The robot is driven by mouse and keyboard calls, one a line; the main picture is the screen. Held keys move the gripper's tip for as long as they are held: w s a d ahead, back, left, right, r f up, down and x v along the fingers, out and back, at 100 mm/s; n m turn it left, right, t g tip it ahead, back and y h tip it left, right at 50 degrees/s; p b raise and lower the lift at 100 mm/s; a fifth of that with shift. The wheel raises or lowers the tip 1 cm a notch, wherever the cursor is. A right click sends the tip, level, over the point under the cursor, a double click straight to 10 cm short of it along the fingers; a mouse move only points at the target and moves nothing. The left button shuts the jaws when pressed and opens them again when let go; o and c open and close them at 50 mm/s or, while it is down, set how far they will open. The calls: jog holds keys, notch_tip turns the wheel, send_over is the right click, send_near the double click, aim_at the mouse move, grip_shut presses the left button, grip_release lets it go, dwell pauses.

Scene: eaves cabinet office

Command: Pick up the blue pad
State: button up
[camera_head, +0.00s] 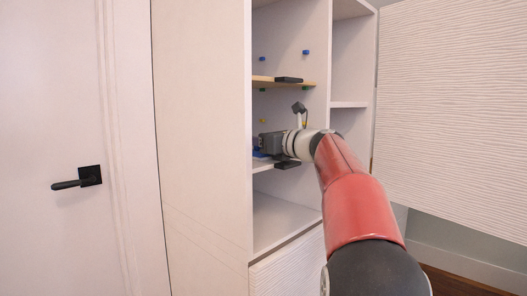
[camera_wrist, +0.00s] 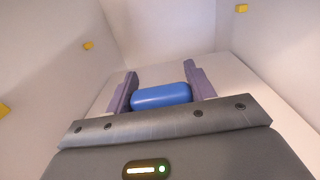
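The blue pad (camera_wrist: 162,96) is a smooth, rounded, elongated piece lying across the space between my two fingers in the wrist view. My gripper (camera_wrist: 160,90) has its fingers wide apart, one at each end of the pad. The pad's ends come very close to the fingers; I cannot tell whether they touch. In the head view my gripper (camera_head: 262,144) reaches into the open cabinet just above a middle shelf. A bit of blue (camera_head: 259,154) shows at the gripper's tip there, mostly hidden behind it.
The middle shelf (camera_head: 262,165) lies under my gripper. A wooden shelf (camera_head: 265,84) with a dark object (camera_head: 289,80) is above it. Small blue and yellow pegs dot the cabinet walls. The cabinet's side panel (camera_head: 203,130) is close on the left, an open door (camera_head: 455,100) on the right.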

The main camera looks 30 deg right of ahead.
jog(key=c, duration=0.4)
jog(key=shift+c, duration=0.2)
jog(key=shift+r+p, duration=0.8)
jog(key=shift+r, duration=0.85)
jog(key=shift+s+d+r, duration=0.15)
jog(key=shift+s+r, duration=0.05)
jog(key=shift+s, duration=0.05)
jog(key=b+v, duration=0.1)
jog(key=v, duration=1.6)
jog(key=shift+s, duration=0.3)
jog(key=shift+f, duration=0.15)
jog(key=shift+o, duration=1.3)
jog(key=shift+c, duration=0.7)
